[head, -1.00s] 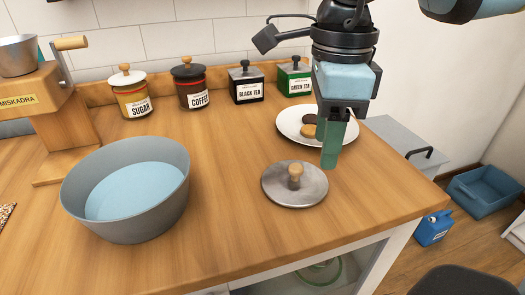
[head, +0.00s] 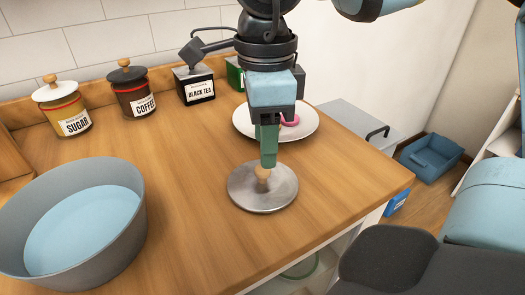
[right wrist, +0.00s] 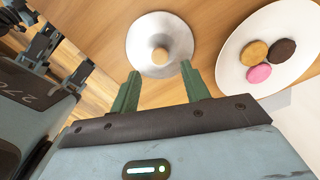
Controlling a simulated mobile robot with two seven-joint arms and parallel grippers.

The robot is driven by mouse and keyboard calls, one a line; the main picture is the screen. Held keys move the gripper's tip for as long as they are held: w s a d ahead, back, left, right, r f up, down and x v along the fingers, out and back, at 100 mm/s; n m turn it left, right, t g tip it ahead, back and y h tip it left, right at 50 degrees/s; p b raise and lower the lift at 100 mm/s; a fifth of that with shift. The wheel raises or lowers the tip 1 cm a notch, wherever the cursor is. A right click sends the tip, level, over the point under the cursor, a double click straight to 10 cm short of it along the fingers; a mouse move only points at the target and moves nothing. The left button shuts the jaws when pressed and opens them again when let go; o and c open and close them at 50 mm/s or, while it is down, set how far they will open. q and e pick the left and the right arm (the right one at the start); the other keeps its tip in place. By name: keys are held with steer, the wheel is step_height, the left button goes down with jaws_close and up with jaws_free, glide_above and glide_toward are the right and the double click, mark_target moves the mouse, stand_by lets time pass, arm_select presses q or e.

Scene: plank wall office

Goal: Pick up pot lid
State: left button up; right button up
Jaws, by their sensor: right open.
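The pot lid (head: 262,192) is a round grey metal disc with a wooden knob (head: 262,173), lying flat on the wooden counter. In the right wrist view the lid (right wrist: 142,52) and its knob (right wrist: 160,56) lie just beyond the fingertips. My right gripper (head: 268,160) points down over the lid, its green fingers partly covering the knob in the head view. In the right wrist view my right gripper (right wrist: 158,80) is open and empty, with the knob roughly in line with the gap between the fingers. My left gripper is not in view.
A white plate (head: 242,122) with cookies stands just behind the lid. A large grey-blue bowl (head: 120,215) is at the left. Sugar (head: 65,108), coffee (head: 134,93) and black tea (head: 195,87) containers line the back. Bare counter lies between bowl and lid.

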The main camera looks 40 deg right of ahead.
mark_target(263, 178)
steer(key=shift+w+a+f+b, duration=0.1)
steer(key=shift+f+b, duration=0.05)
steer(key=shift+f, duration=1.05)
steer(key=shift+w+f+b, duration=0.1)
steer(key=shift+f+b, duration=0.05)
steer(key=shift+f, duration=1)
steer(key=shift+s, duration=0.1)
jaws_close()
